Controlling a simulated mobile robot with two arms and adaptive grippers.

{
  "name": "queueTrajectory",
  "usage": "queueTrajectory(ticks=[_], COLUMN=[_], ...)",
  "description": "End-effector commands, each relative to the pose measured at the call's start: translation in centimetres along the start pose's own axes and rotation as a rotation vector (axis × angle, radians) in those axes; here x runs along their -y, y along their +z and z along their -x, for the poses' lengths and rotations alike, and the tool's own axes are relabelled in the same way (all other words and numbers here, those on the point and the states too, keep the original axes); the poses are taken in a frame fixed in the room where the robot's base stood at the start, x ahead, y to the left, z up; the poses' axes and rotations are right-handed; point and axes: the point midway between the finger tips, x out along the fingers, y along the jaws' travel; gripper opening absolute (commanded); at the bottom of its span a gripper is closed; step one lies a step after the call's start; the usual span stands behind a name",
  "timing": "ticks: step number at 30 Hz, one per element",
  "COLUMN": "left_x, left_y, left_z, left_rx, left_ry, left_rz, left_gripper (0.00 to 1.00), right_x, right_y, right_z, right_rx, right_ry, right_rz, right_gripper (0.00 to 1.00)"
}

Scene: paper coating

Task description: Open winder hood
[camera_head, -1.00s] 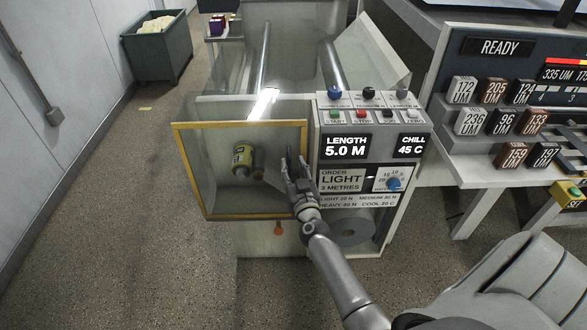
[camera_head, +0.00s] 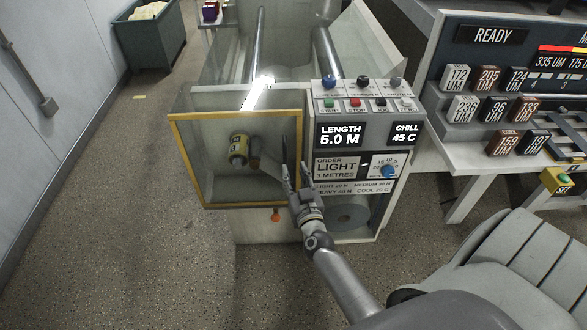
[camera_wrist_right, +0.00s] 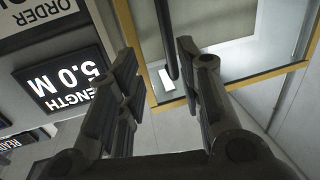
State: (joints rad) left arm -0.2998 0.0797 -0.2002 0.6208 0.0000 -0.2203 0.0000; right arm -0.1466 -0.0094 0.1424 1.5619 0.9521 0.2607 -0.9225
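The winder hood (camera_head: 172,160) is a clear panel in a yellow frame on the front of the machine, and it looks shut. A dark upright bar, seemingly its handle (camera_wrist_right: 166,40), shows near its right side. My right gripper (camera_head: 296,172) is at the hood's right edge, beside the control panel. In the right wrist view my right gripper (camera_wrist_right: 158,75) has its fingers apart. The dark bar appears in the gap between them, nearer the right finger; I cannot tell whether it touches. Nothing is gripped. My left gripper is out of view.
The control panel (camera_head: 352,165) with knobs and buttons stands just right of the hood. A yellow-labelled roll (camera_head: 238,148) shows behind the hood. A shelf of labelled blocks (camera_head: 487,108) is at right. The floor (camera_head: 130,240) left and front is clear.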

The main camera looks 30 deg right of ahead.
Motion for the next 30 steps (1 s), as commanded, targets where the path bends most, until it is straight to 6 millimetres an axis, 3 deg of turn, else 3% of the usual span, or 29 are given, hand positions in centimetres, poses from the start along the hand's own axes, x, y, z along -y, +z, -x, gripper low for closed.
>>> queueTrajectory(ticks=[19, 30], left_x=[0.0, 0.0], left_y=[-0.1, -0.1], left_z=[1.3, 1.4], left_rx=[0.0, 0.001], left_ry=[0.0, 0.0], left_rz=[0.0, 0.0], left_gripper=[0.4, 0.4], right_x=[0.0, 0.0], right_y=[-0.1, 0.0], right_z=[4.6, 5.2], right_rx=[0.001, 0.0], right_ry=[-0.001, -0.001], right_rz=[0.0, 0.0], right_gripper=[0.34, 0.34])
